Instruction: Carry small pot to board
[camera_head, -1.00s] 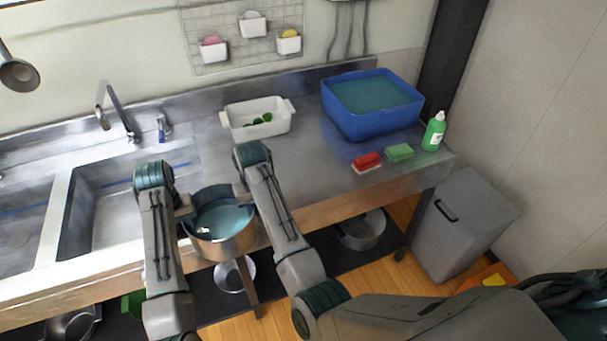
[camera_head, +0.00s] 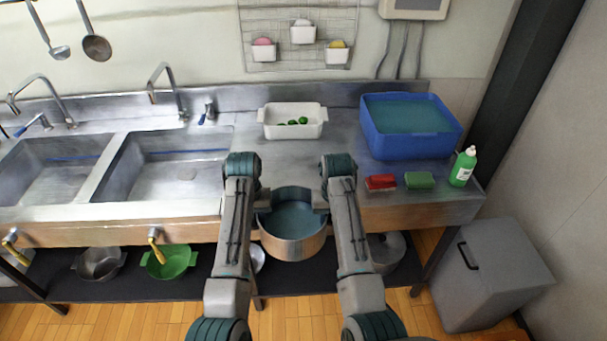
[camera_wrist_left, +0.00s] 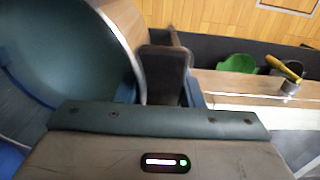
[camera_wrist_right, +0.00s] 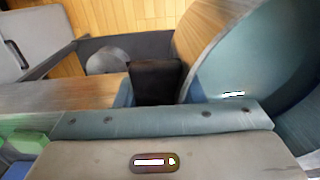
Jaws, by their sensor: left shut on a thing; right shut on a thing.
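The small pot (camera_head: 291,245) is a steel pot with a blue-grey inside, held between my two arms in front of the counter's edge in the head view. It is upright. My left gripper (camera_head: 262,199) is shut on its left side and my right gripper (camera_head: 322,198) is shut on its right side. The pot's wall and rim fill the left part of the left wrist view (camera_wrist_left: 118,30) and the right part of the right wrist view (camera_wrist_right: 205,40). The handles are mostly hidden by the grippers. I cannot make out a board.
A white dish (camera_head: 292,131) with green pieces, a blue tub (camera_head: 411,148), a red sponge (camera_head: 381,182), a green sponge (camera_head: 419,180) and a green bottle (camera_head: 463,167) stand on the counter. Sinks (camera_head: 165,165) lie left. A grey bin (camera_head: 490,275) stands right. Pots sit on the lower shelf.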

